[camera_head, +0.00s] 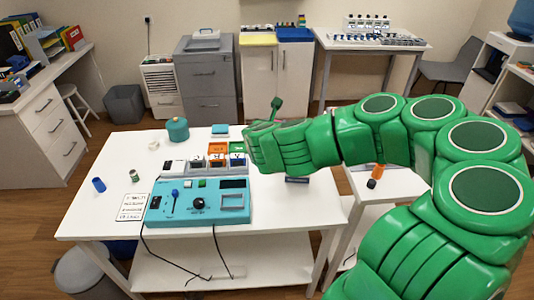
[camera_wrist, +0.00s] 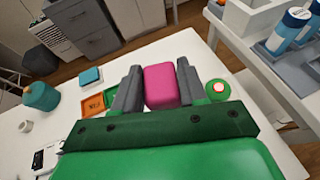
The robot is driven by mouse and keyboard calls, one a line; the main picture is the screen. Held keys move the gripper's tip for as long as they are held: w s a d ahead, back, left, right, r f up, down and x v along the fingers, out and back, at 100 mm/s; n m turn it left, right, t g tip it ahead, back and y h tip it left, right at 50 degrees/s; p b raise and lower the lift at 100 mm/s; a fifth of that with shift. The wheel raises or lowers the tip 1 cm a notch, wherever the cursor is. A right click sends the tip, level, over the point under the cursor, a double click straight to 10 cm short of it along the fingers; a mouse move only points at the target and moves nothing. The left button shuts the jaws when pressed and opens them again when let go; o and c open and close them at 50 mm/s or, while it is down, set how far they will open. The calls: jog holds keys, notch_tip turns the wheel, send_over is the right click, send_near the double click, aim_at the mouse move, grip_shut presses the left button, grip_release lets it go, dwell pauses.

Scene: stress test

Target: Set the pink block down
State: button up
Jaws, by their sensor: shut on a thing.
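The pink block (camera_wrist: 161,86) is between the two grey fingers of my gripper (camera_wrist: 158,88) in the wrist view. My gripper is shut on it and holds it over the white table (camera_wrist: 186,47). The wrist view does not show clearly whether the block touches the table top. In the head view my green arm reaches over the right back part of the table (camera_head: 98,218), and the arm hides the pink block there.
A teal control box (camera_head: 198,201) with blocks behind it stands mid-table. A teal pot (camera_head: 177,129) is at the back, and a blue cylinder (camera_head: 99,184) at the left. In the wrist view, an orange tray (camera_wrist: 94,104) lies left of the fingers. The table's left part is mostly free.

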notch_tip(320, 180, down, 7)
jog(key=shift+r, duration=2.3)
jog(key=shift+x, duration=1.3)
jog(key=shift+w+a+r+n+y, duration=0.55)
jog(key=shift+w+a+n+y, duration=1.05)
jog(key=shift+w, duration=4.1)
jog(key=shift+t+y, duration=0.3)
jog(key=shift+y, duration=0.1)
jog(key=shift+d+f, duration=0.2)
jog(key=shift+f, duration=2.8)
jog(key=shift+d+f, duration=0.15)
jog(key=shift+f, duration=2.85)
jog(key=shift+d+f, duration=0.2)
jog(key=shift+f, duration=2.75)
jog(key=shift+f, duration=0.1)
jog(key=o, duration=1.1)
